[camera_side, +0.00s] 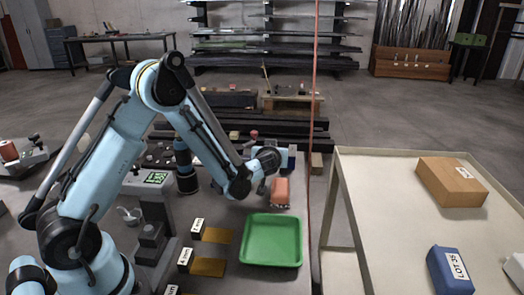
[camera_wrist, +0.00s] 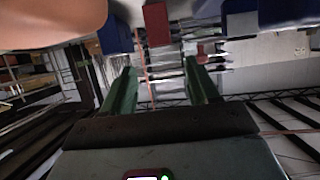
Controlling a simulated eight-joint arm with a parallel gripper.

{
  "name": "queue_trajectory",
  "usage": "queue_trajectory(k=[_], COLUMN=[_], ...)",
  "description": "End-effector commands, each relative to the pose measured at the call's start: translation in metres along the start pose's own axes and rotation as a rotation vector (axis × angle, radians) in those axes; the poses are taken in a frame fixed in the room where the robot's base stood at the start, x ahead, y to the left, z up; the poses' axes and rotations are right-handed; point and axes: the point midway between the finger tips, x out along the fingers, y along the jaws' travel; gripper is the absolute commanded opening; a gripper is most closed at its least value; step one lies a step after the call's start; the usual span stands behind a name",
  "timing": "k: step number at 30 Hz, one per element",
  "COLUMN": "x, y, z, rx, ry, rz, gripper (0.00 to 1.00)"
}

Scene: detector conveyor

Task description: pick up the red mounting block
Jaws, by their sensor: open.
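My gripper (camera_wrist: 162,68) is open in the wrist view, with its two green fingers apart and nothing between them. A red block (camera_wrist: 157,25) shows past the fingertips, near the top middle of the wrist view, apart from the fingers. In the side view a small red block (camera_side: 254,134) sits at the back of the bench, behind my wrist; I cannot tell for sure that it is the same one. My fingers are not clear in the side view.
A blue block (camera_wrist: 115,37) stands left of the red one. A salmon-coloured object (camera_side: 280,192) lies close by my wrist, behind a green tray (camera_side: 271,241). A thin red upright (camera_side: 313,110) stands right of the tray. The cream table (camera_side: 385,215) holds a cardboard box (camera_side: 451,182) and a blue box (camera_side: 449,271).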

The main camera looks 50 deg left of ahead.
Motion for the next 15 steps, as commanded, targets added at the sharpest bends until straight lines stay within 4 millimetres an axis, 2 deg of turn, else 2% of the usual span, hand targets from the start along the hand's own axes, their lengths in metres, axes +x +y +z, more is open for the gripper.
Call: queue_trajectory(k=[10, 15], x=[0.041, 0.05], y=[-0.004, -0.004], z=[0.009, 0.009], rx=[-0.001, 0.0], ry=[0.0, 0.0], rz=[-0.002, 0.0], gripper=[0.6, 0.6])
